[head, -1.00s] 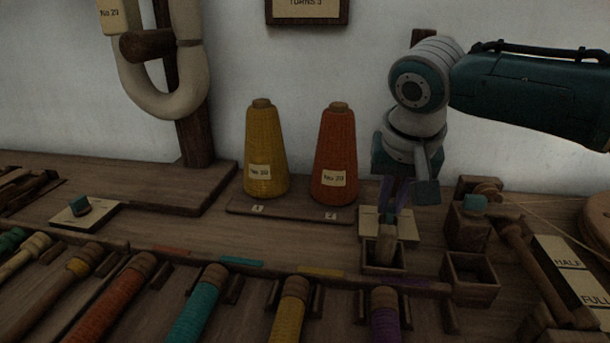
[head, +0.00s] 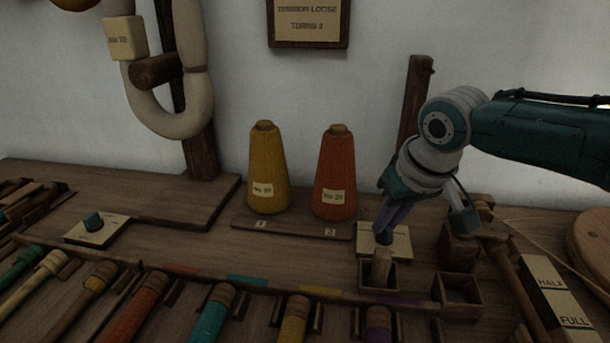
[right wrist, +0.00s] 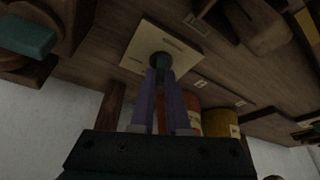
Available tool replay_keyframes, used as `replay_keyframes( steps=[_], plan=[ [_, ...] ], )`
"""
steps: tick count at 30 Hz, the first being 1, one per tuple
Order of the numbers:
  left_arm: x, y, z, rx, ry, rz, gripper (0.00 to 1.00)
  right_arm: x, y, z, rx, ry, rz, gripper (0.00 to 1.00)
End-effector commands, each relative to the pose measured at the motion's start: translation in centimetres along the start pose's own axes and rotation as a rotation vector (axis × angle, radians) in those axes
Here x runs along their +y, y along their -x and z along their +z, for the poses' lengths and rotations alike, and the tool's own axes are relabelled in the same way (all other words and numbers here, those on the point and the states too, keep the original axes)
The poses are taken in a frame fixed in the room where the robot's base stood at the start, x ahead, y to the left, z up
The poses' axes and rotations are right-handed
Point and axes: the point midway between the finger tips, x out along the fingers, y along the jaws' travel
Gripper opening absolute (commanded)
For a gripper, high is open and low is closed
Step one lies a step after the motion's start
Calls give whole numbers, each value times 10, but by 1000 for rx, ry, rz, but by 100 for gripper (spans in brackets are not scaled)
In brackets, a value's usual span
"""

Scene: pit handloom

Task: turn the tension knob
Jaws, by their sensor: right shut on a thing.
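A small dark teal knob (head: 384,238) stands on a square cream plate (head: 400,247) on the bench, behind a small wooden box with a wooden peg in it. My right gripper (head: 387,229) reaches down from the upper right, tilted, and its purple fingers are shut on this knob. In the right wrist view the knob (right wrist: 162,62) sits between the fingertips over the cream plate (right wrist: 185,48). The plate's marks are too small to read. My left gripper is not in view.
A yellow cone (head: 266,170) and an orange cone (head: 335,175) stand left of my right gripper. An empty wooden box (head: 459,292) is to its right. Several wound bobbins line the front. A wall sign (head: 308,20) reads "TENSION LOOSE TURNS 3".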

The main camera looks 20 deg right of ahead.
Motion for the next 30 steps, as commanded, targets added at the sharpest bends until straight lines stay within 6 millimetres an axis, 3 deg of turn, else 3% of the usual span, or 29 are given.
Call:
replay_keyframes(
  steps=[15,30],
  plan=[
    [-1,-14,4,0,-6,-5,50,0,-3,1,0,396,-166,0],
    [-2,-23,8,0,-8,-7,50,0,-1,1,-2,545,-224,0]
  ],
)
